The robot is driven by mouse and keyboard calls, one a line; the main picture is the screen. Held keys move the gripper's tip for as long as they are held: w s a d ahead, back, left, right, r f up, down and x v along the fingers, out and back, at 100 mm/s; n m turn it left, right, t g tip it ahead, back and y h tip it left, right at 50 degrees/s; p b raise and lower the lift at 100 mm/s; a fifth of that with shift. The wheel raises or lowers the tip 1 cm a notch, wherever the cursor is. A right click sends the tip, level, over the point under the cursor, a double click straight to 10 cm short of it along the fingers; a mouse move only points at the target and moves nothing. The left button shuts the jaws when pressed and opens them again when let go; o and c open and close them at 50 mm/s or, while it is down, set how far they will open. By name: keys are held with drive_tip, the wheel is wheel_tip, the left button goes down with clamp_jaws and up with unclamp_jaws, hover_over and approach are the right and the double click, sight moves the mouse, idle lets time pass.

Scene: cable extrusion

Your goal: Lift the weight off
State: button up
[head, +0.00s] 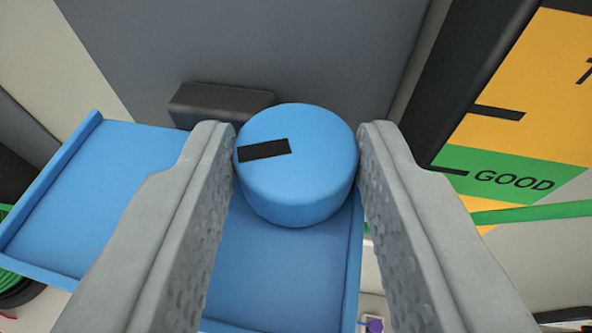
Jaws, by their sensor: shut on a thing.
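The weight is a blue round block (300,185) with a black bar mark on its top, in the middle of the head view. My gripper (297,140) has one grey textured finger on each side of the weight and is shut on it. A blue tray surface (285,265) lies below the weight and reaches toward the bottom of the view. I cannot tell whether the weight touches this surface or is slightly above it.
Another blue tray (105,200) with raised edges is at the left. A dark block (220,103) sits behind the weight against a grey wall (270,50). At the right is a yellow and green gauge panel (510,180) reading "GOOD", with a green pointer (535,212) across it.

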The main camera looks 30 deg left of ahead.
drive_tip(key=shift+r, duration=3.4)
drive_tip(key=shift+s, duration=0.1)
drive_tip(key=shift+s+d+r, duration=0.1)
drive_tip(key=shift+s+d, duration=0.15)
drive_tip(key=shift+s, duration=0.5)
drive_tip(key=shift+s+d+r, duration=0.1)
drive_tip(key=shift+s+d, duration=0.15)
drive_tip(key=shift+s, duration=0.55)
drive_tip(key=shift+s+d, duration=0.25)
drive_tip(key=shift+s, duration=0.5)
